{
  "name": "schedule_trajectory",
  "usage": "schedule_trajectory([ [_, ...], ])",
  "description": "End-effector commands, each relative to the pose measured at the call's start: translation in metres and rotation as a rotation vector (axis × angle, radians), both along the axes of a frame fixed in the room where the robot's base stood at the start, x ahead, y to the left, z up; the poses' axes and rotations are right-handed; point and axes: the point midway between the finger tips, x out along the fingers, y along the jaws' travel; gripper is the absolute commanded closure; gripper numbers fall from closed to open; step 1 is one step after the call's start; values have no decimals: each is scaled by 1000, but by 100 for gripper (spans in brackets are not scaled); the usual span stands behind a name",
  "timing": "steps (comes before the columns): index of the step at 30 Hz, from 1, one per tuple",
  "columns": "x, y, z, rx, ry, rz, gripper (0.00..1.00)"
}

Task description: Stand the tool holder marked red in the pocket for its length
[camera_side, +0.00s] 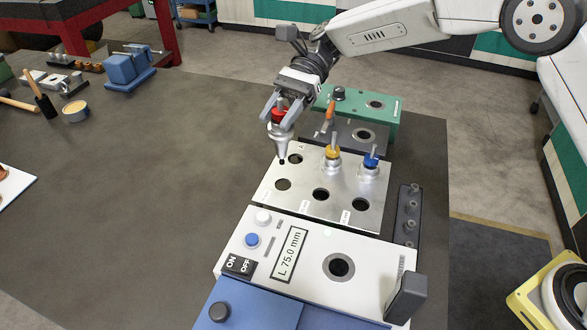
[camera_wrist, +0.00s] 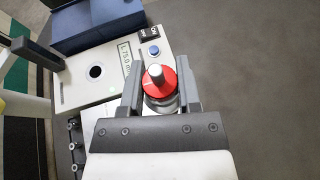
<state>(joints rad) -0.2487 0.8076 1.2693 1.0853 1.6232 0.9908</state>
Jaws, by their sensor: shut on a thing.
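My gripper (camera_side: 276,112) is shut on the red-marked tool holder (camera_side: 279,134) and holds it upright, tip down. In the wrist view the holder's red ring (camera_wrist: 157,82) sits between the jaws. The holder is over the left part of the silver pocket plate (camera_side: 262,192), its tip beside the back left pocket (camera_side: 295,159) in the picture; the gap below is hard to judge. A yellow-marked holder (camera_side: 332,161) and a blue-marked holder (camera_side: 370,167) stand in the back row. The front pockets are empty: left (camera_side: 283,184), middle (camera_side: 320,194), right (camera_side: 358,204). Their small labels are unreadable.
A white measuring unit (camera_side: 240,284) in front of the plate shows "L 75.0 mm" on its display (camera_side: 288,255). A green block (camera_side: 385,103) and a dark block with an orange-handled tool (camera_side: 330,113) stand behind the plate. The table to the left is clear nearby.

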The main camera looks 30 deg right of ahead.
Motion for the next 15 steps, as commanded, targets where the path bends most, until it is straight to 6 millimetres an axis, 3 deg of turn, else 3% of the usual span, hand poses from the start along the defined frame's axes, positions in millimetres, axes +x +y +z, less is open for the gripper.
schedule_trajectory([
  [15, 1, 0, -4, 1, 0, 4, 100],
])
